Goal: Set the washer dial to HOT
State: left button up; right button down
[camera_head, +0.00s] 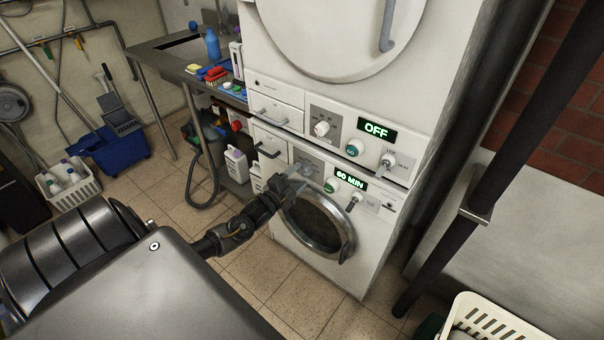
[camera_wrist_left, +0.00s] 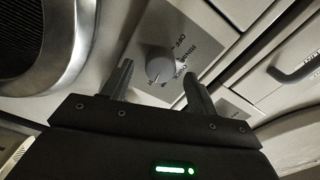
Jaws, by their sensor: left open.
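The lower machine (camera_head: 371,228) of a white stack has a round glass door, and its display (camera_head: 351,180) reads 60 MIN. Its dial is mostly hidden by my gripper in the head view. The wrist view shows the pale round dial (camera_wrist_left: 157,61) on a grey plate, with labels such as OFF and RINSE around it; others are too small or covered. A short mark on the knob points down toward my gripper. My left gripper (camera_head: 299,174) is open, its two fingers on either side of the dial; I cannot tell whether they touch it. My right gripper is not in view.
The upper machine (camera_head: 440,45) has its own dial (camera_head: 322,128) and a display (camera_head: 376,130) reading OFF. A green button (camera_head: 331,185) and a small key-like switch (camera_head: 355,200) sit right of my gripper. A white basket (camera_head: 490,318) stands at lower right.

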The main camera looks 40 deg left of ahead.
pick_arm(q)
jog(key=s, duration=0.8)
jog(key=shift+s, duration=0.15)
jog(key=shift+d, duration=0.1)
jog(key=s+a+f+n+g+y, duration=0.1)
jog(key=s+a+f+n+g, duration=0.15)
jog(key=f, duration=0.55)
jog(key=s+a+f+n+g+y, duration=0.1)
jog(key=s+f+n+g, duration=0.15)
jog(key=f, duration=0.45)
jog(key=s+d+f+n+g, duration=0.2)
jog(key=s+f+n+g, duration=0.25)
jog(key=s+f, duration=1.05)
jog(key=s+d+f+n+g+h, duration=0.1)
jog(key=s+d+f+g, duration=0.2)
jog(key=s+d+f, duration=0.4)
jog(key=s+d+f+n+g+h, duration=0.1)
jog(key=s+d+f+g, duration=0.3)
jog(key=s+d+f, duration=0.4)
jog(key=s+d, duration=0.3)
jog(key=s, duration=0.4)
jog(key=shift+s+d, duration=0.15)
